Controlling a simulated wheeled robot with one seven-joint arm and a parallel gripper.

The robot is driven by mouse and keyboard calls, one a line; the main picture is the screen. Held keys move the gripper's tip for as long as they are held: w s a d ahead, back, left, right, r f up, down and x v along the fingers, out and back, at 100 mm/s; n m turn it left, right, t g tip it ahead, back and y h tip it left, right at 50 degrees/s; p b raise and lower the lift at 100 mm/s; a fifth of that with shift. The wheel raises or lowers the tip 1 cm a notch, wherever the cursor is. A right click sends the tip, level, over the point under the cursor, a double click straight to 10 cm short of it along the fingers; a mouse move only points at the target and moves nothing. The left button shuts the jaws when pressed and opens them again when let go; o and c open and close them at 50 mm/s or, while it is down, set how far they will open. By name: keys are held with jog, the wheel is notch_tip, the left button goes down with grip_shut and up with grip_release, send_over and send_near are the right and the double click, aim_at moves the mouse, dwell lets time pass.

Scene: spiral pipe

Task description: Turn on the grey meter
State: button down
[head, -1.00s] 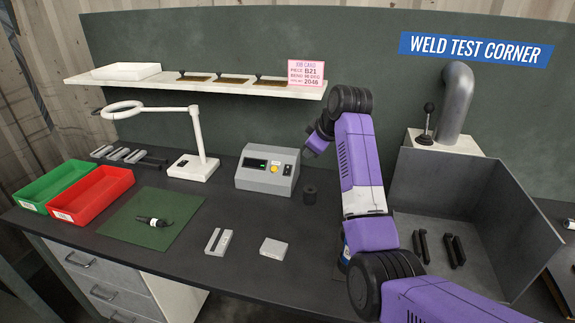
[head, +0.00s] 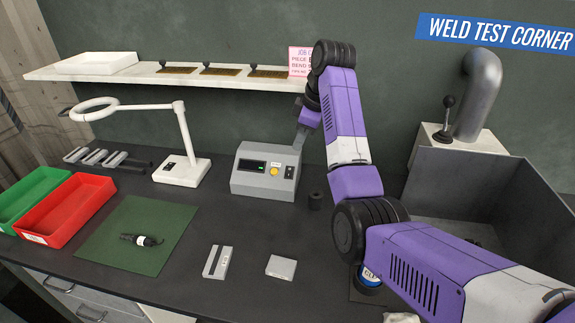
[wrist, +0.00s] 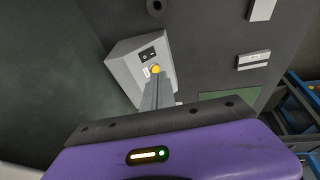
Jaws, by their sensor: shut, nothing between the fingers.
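The grey meter (head: 265,172) stands on the dark bench below the shelf, with a sloped front. The front has a dark display (head: 253,165) with a small green mark, a yellow knob (head: 274,171) and a black rocker switch (head: 289,172) at its right. In the wrist view the meter (wrist: 125,68) shows its switch (wrist: 148,54) and yellow knob (wrist: 155,69). My gripper (head: 297,146) is shut and empty, pointing down at the meter's right end. In the wrist view its fingertips (wrist: 157,80) appear close to the knob; I cannot tell whether they touch.
A dark cylinder (head: 314,201) stands right of the meter. A white ring lamp (head: 184,170) is to its left. The shelf (head: 170,78) with a pink card (head: 299,61) is above and behind. Grey blocks (head: 217,262) lie in front; the bench between is clear.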

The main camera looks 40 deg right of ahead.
jog(key=p, duration=0.2)
send_over(287, 176)
jog(key=s, duration=0.2)
jog(key=f, duration=1.1)
jog(key=shift+a+f, duration=0.15)
jog(key=shift+a, duration=0.05)
jog(key=shift+w+d+f, duration=0.15)
jog(key=shift+d+f, duration=0.05)
jog(key=shift+f, duration=0.2)
jog(key=shift+w+d+f, duration=0.1)
jog(key=shift+d+f, duration=0.05)
jog(key=shift+f, duration=0.25)
jog(key=shift+f, duration=0.4)
jog(key=shift+r, duration=0.2)
jog(key=shift+r+p, duration=0.75)
